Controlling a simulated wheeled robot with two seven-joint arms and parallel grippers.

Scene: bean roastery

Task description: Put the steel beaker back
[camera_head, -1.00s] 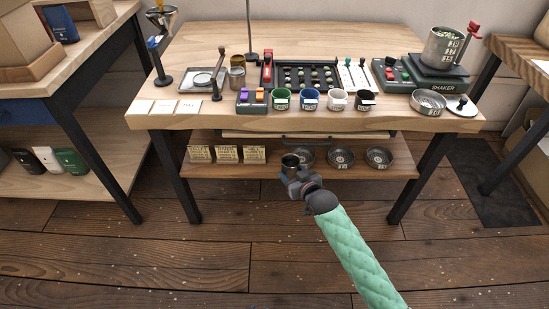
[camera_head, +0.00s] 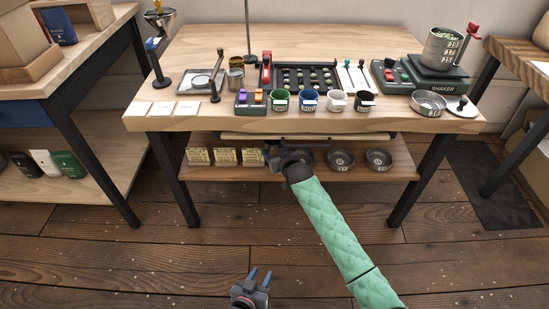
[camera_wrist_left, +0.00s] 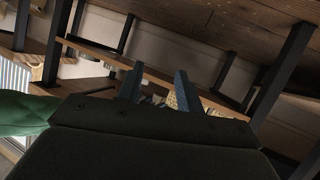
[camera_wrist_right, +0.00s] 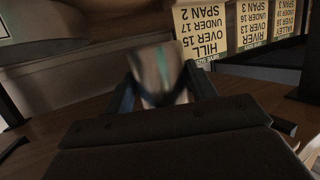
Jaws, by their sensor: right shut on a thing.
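The steel beaker (camera_wrist_right: 160,75) shows between the fingers of my right gripper (camera_wrist_right: 165,95) in the right wrist view, a pale, blurred cylinder with a teal streak. In the head view, my right gripper (camera_head: 276,162) is at the front of the lower shelf (camera_head: 290,171), right of the lettered cards (camera_head: 252,157). The beaker is mostly hidden there, and I cannot tell whether it touches the shelf. My left gripper (camera_head: 259,279) is open and empty, low over the floor; its spread fingers also show in the left wrist view (camera_wrist_left: 155,88).
Sieve pans (camera_head: 341,160) stand on the lower shelf to the right of my right gripper. Table legs (camera_head: 178,180) stand at both sides.

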